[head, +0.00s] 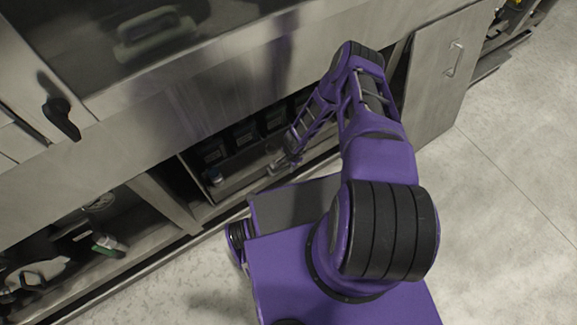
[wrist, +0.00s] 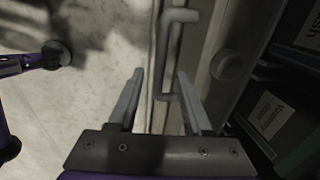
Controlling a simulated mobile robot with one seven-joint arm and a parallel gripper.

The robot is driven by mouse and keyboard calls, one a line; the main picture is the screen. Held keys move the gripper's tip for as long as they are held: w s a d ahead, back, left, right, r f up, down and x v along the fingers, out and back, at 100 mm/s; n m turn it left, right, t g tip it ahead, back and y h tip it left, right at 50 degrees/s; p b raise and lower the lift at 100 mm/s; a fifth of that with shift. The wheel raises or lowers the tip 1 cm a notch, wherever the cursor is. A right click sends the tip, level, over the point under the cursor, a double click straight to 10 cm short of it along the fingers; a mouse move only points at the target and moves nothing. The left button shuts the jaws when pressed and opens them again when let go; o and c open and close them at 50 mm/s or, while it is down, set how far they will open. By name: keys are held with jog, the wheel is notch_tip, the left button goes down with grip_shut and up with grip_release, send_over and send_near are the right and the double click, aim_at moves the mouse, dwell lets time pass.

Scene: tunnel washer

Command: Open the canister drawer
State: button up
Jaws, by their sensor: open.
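The canister drawer (head: 237,181) sits in the low cabinet opening in the head view, with dark labelled canisters (head: 243,134) standing behind its front. A light bar handle (wrist: 164,62) with bent ends runs up the wrist view along the drawer front. My gripper (wrist: 160,76) is open, with one finger on each side of the handle's lower end in the picture. I see no clear contact, and I cannot tell how deep the bar sits between the fingers. In the head view my gripper (head: 280,164) is small, low at the drawer front.
A cabinet door (head: 430,90) with a handle stands at the right of the opening. An open bay (head: 75,250) with assorted items lies at the left. A black lever handle (head: 62,118) sticks out above. Pale floor (head: 505,180) is clear at the right.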

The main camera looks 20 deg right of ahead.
jog(key=shift+w+f, duration=0.2)
jog(key=shift+f, duration=0.7)
jog(key=shift+c, duration=0.2)
grip_shut()
dwell(0.7)
